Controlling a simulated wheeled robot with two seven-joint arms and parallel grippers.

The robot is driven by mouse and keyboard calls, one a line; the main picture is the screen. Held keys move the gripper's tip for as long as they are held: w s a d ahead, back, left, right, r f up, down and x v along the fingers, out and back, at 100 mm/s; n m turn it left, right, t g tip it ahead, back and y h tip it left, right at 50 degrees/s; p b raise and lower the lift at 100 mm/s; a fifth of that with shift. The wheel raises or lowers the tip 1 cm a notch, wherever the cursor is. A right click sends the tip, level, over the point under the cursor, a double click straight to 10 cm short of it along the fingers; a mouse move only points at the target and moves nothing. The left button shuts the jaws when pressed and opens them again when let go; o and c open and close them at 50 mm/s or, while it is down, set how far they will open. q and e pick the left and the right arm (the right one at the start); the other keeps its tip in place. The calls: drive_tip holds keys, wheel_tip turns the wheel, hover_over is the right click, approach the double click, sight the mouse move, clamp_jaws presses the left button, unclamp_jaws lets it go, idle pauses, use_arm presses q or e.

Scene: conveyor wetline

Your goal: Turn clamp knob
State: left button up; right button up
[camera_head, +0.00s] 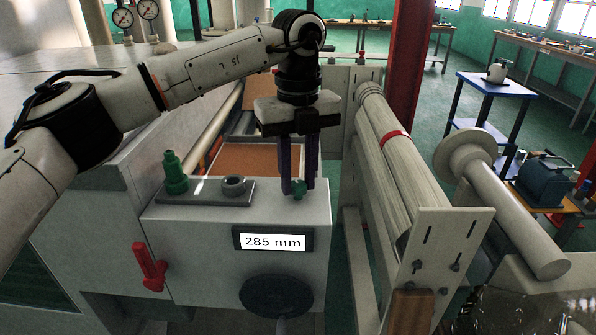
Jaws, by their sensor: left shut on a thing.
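A small green knob (299,189), which looks like the clamp knob, stands on top of the grey machine box (200,224). My left gripper (298,188) reaches down from above, with its two dark fingers on either side of this knob. The gripper is shut on it, and the fingers partly hide it. My right gripper is not in view.
The box front carries a red handle (149,267), a "285 mm" display (272,241) and a dark round handwheel (277,295). Long rollers (400,165) stand close on the right.

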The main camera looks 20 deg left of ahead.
use_arm(q)
drive_tip(key=m, duration=0.5)
drive_tip(key=shift+m, duration=0.3)
drive_tip(key=m, duration=0.6)
drive_tip(key=shift+r, duration=0.1)
drive_tip(key=m, duration=0.5)
drive_tip(key=shift+m, duration=0.4)
drive_tip(key=m, duration=0.5)
drive_tip(key=shift+m, duration=0.3)
drive_tip(key=o, duration=1.1)
